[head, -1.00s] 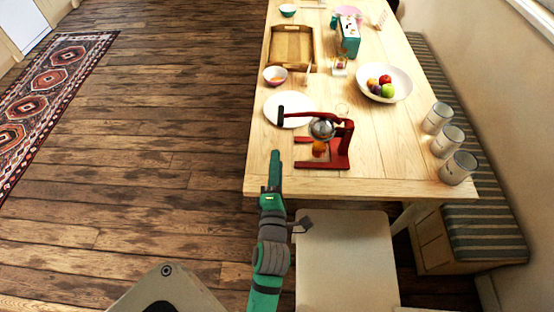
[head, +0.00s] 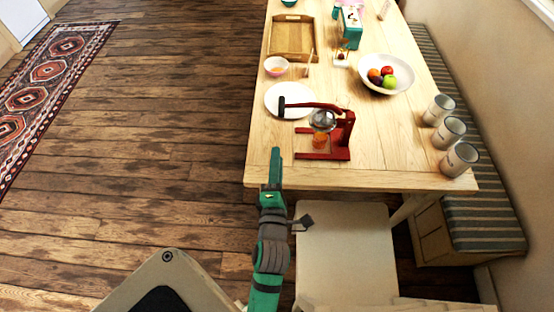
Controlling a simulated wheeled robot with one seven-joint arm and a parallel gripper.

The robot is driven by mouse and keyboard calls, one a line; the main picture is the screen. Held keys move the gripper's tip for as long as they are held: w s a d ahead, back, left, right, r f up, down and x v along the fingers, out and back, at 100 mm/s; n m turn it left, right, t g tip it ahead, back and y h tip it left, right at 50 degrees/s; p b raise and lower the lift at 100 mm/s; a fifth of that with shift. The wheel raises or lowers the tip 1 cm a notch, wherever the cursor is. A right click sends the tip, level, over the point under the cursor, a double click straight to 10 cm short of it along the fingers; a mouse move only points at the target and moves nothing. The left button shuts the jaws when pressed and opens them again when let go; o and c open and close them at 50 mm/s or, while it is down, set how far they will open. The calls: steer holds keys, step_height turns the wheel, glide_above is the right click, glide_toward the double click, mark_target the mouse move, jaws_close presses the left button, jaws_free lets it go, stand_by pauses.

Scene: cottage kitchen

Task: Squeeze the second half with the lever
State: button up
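A red lever juicer (head: 343,137) stands near the table's front edge. Its lever (head: 310,105) reaches out to the left and ends in a dark handle (head: 282,104). A silver press head (head: 322,120) hangs under the lever. A small orange-coloured thing (head: 319,140), perhaps a glass with juice, is under the press head. I cannot make out an orange half in the press. My gripper is not clearly visible; my green and grey arm rises at the bottom centre, left of the chair and short of the juicer.
A white plate (head: 276,92) lies just behind the lever handle. A fruit bowl (head: 399,75) and several cans (head: 450,132) are to the right. A chair (head: 345,245) stands before the table. A wooden tray (head: 291,38) lies farther back.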

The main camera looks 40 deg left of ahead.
steer(key=shift+a+r, duration=0.1)
steer(key=c, duration=0.5)
steer(key=shift+w+a+r+m, duration=0.2)
steer(key=shift+m, duration=0.2)
jaws_close()
step_height(320, 180, up, 8)
steer(key=r+m+g+h, duration=0.1)
steer(key=m+g+h, duration=0.1)
steer(key=m, duration=1.6)
glide_above(280, 111)
steer(key=shift+s+d+f, duration=0.15)
steer(key=shift+s+f, duration=0.1)
steer(key=shift+s, duration=0.1)
steer(key=f, duration=0.3)
steer(key=shift+w, duration=0.25)
steer(key=shift+f, duration=0.6)
